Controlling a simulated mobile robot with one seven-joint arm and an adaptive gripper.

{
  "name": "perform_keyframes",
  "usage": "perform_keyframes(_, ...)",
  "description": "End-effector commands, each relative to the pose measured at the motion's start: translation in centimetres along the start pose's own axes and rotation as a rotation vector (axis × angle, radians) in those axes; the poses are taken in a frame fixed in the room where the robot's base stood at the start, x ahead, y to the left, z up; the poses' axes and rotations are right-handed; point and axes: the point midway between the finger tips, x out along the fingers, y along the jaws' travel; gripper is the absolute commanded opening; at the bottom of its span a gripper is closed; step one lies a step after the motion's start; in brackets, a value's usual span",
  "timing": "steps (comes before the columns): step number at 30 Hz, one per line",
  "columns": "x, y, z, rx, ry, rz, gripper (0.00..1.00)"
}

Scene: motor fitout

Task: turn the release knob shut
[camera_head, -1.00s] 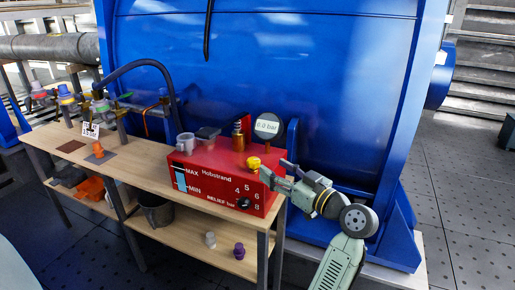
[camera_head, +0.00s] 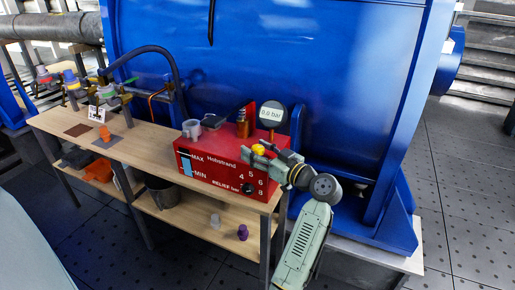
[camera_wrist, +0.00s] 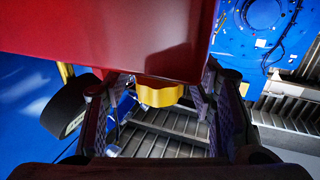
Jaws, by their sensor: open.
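In the wrist view the yellow knob (camera_wrist: 158,93) shows between the two open fingers of my gripper (camera_wrist: 153,108), below the red housing (camera_wrist: 130,40). There is a gap on each side of the knob, wider on the left. No contact is visible. The gripper holds nothing.
A round gauge (camera_head: 272,114) and a brass fitting (camera_head: 243,124) stand just behind the knob. A black relief knob (camera_head: 248,188) is on the front. The blue tank (camera_head: 300,50) rises behind the wooden bench (camera_head: 150,141).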

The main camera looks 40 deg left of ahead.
Motion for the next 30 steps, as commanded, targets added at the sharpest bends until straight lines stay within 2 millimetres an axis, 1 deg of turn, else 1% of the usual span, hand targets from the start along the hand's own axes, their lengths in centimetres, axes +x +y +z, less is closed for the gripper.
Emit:
perform_keyframes(6, 0.01, 0.03, 0.02, 0.0, 0.0, 0.001, 0.51)
perform_keyframes(27, -0.02, 0.01, 0.01, 0.001, 0.0, 0.0, 0.04)
perform_keyframes(28, -0.02, 0.01, 0.01, 0.001, 0.0, 0.0, 0.02)
perform_keyframes(30, -0.02, 0.01, 0.02, 0.001, 0.0, 0.001, 0.02)
